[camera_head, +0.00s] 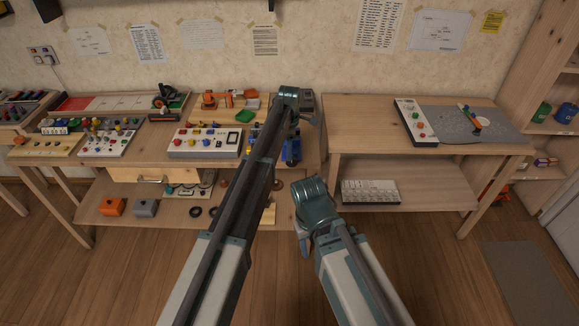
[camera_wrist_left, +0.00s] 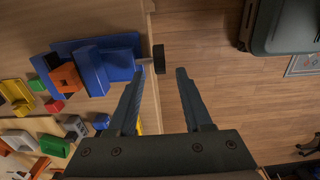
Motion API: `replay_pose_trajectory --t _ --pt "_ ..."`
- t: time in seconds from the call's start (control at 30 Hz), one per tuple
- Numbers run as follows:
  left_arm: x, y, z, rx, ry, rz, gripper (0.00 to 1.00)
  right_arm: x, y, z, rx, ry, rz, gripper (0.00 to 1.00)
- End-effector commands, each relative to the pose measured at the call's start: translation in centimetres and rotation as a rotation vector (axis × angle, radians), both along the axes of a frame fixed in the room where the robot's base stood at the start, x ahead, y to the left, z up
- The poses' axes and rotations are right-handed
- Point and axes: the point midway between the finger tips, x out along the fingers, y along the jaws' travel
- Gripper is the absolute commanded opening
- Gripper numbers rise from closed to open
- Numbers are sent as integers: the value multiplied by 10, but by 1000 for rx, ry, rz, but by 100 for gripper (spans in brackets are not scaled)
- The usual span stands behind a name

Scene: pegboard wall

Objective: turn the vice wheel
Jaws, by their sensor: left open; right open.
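The blue vice (camera_wrist_left: 118,66) lies near the table edge in the left wrist view, with an orange block (camera_wrist_left: 67,78) at its left part. Its dark wheel (camera_wrist_left: 158,59) sticks out past the table edge. In the head view the vice (camera_head: 291,150) is partly hidden by my left arm. My left gripper (camera_wrist_left: 160,74) is open, its two fingertips just short of the wheel in the picture, one on each side of its line. I cannot tell their height above it. In the head view my left gripper (camera_head: 307,103) is over the table's right end. My right gripper (camera_head: 304,243) hangs low before the table, open.
Panels with coloured knobs, such as a white one (camera_head: 205,142), crowd the workbench. Loose blocks, including a green one (camera_wrist_left: 55,146), lie near the vice. The floor (camera_head: 440,270) in front is clear.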

Motion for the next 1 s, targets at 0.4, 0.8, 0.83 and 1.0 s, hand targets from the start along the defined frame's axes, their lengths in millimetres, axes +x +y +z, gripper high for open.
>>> replay_pose_trajectory --t 0.4,0.8,0.83,1.0 --pt "0 0 -45 0 0 0 50 0 0 -45 0 0 0 50" --pt "0 0 -44 0 0 0 27 0 0 -44 0 0 0 50" --pt "0 0 -44 0 0 0 21 0 0 -44 0 0 0 50" --pt "0 0 -44 0 0 0 0 0 0 -44 0 0 0 50"
